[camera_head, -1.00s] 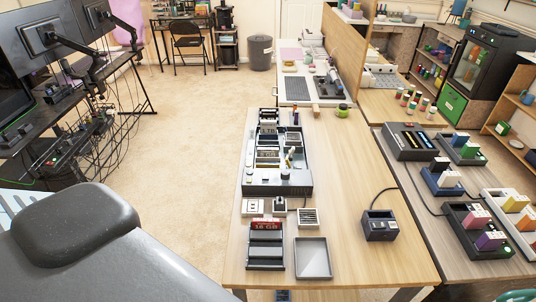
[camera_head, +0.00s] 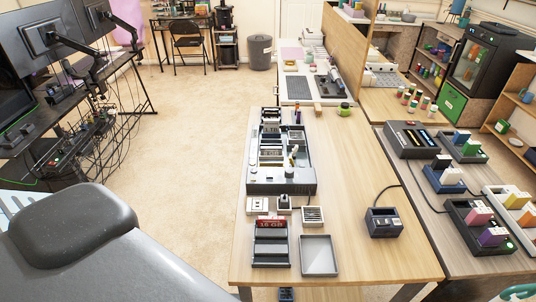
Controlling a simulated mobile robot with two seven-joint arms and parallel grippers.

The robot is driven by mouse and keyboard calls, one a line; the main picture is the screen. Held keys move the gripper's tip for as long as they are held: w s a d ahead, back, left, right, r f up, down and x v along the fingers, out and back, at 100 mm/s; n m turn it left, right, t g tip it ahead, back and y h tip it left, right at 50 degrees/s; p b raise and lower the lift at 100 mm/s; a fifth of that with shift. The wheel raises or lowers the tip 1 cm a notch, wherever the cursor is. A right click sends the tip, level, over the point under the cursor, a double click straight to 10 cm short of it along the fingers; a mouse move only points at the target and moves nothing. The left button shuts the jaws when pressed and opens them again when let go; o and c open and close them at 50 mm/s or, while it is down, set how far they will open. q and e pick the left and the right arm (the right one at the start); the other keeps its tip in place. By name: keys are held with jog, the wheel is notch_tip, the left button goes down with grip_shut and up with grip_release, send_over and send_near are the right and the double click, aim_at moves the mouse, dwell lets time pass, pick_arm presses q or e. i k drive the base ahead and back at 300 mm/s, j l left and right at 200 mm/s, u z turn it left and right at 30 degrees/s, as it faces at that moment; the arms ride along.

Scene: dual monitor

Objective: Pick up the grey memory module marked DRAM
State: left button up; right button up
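A long grey equipment case (camera_head: 281,186) lies open on the wooden table, with several dark memory modules (camera_head: 270,154) in its slots. Their labels are too small to read, so I cannot tell which one is marked DRAM. A black rack (camera_head: 271,257) stands at the table's front, with a red-labelled module (camera_head: 270,223) reading 16 GB at its far end. Neither of my grippers is in view.
An empty grey tray (camera_head: 319,256) lies right of the rack. A small dark charger box (camera_head: 383,222) with a cable stands farther right. The right side of the wooden table (camera_head: 355,170) is mostly clear.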

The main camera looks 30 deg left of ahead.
aim_at(265, 150)
jog(key=k+j, duration=0.5)
jog(key=j, duration=0.2)
jog(key=k+j, duration=0.1)
jog(key=j, duration=0.35)
jog(key=k+j+z, duration=0.1)
jog(key=j, duration=0.85)
jog(key=i+j, duration=0.15)
jog(key=j, duration=0.3)
jog(key=i+j+z, duration=0.1)
jog(key=i+j, duration=0.8)
jog(key=i, duration=0.15)
